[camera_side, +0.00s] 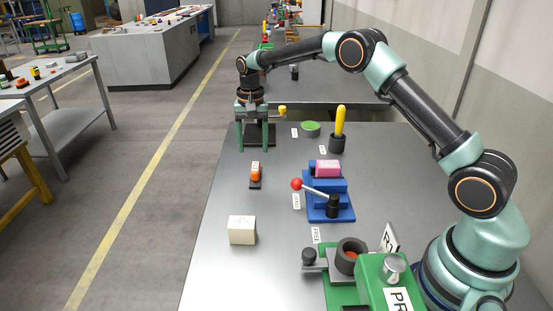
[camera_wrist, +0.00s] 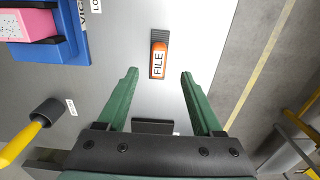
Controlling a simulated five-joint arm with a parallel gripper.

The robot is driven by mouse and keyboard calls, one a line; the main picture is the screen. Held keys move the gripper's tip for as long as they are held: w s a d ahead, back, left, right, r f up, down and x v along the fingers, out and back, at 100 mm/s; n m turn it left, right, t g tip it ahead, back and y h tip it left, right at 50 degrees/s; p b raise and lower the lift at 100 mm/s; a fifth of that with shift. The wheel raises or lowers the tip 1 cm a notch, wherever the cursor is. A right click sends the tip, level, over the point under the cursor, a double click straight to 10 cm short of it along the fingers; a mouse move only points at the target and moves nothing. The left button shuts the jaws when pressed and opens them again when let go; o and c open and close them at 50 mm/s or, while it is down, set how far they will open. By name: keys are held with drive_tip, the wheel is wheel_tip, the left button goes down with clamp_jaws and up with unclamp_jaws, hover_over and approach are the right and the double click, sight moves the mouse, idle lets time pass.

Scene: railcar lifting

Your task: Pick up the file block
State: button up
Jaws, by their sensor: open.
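The file block (camera_side: 255,173) is a small orange piece on a dark base, lying on the grey table left of the blue vice. In the wrist view the file block (camera_wrist: 158,60) carries a white FILE label and appears between and just beyond my fingertips. My gripper (camera_side: 262,147) is above the table, on the far side of the file block in the side view. Its two green fingers (camera_wrist: 159,77) are spread apart with nothing held between them. The fingers do not appear to touch the block.
A blue vice (camera_side: 330,205) holding a pink block stands right of the file block, its red-knobbed handle reaching left. A cream block (camera_side: 242,230) sits nearer. A yellow-handled tool (camera_side: 340,122) stands in a dark holder behind. The table's left edge has free room.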

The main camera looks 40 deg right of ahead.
sight(255, 167)
drive_tip(key=f, duration=0.8)
drive_tip(key=shift+w+d+f, duration=0.1)
drive_tip(key=shift+d+f, duration=0.1)
drive_tip(key=shift+f, duration=0.15)
clamp_jaws()
